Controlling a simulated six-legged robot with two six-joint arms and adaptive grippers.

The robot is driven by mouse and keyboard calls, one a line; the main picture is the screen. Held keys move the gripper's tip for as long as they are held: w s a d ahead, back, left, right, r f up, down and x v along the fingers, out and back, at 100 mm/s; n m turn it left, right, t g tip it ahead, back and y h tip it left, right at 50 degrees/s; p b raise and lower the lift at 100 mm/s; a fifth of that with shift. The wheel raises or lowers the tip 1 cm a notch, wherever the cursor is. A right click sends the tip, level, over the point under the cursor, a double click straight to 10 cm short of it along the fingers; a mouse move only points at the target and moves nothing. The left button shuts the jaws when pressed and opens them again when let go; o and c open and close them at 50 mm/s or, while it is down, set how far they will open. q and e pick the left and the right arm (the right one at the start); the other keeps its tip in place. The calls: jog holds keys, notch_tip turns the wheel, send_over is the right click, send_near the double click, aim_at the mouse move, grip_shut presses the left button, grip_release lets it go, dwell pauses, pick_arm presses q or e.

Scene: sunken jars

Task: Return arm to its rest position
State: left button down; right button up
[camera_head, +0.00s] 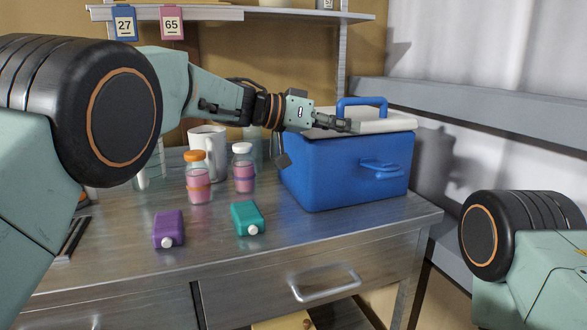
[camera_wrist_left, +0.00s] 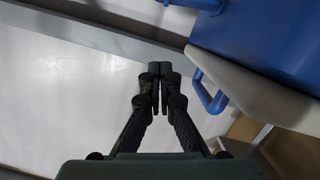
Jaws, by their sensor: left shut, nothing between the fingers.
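My left arm comes in from the left in the head view. Its gripper (camera_head: 338,123) is over the top of the blue cooler box (camera_head: 335,170), close to the lid's blue handle. The cooler's white lid (camera_head: 385,122) is on the box. In the left wrist view my left gripper (camera_wrist_left: 158,68) has its fingertips together with nothing between them. The white lid (camera_wrist_left: 250,90) and its blue handle (camera_wrist_left: 210,95) show to the right of the fingers there, apart from them. My right gripper is not in view; only part of my right arm shows at the lower right.
On the metal table (camera_head: 330,225) stand an orange-capped jar (camera_head: 199,185), a white-capped jar (camera_head: 243,175) and a white mug (camera_head: 208,145). A purple bottle (camera_head: 168,228) and a teal bottle (camera_head: 246,216) lie in front. A shelf (camera_head: 290,14) with number tags hangs above.

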pick_arm(q)
send_over(376, 167)
jog(key=shift+w+a+f, duration=0.1)
jog(key=shift+w+f, duration=0.1)
jog(key=shift+f, duration=0.75)
jog(key=shift+s+f, duration=0.15)
jog(key=shift+f, duration=0.25)
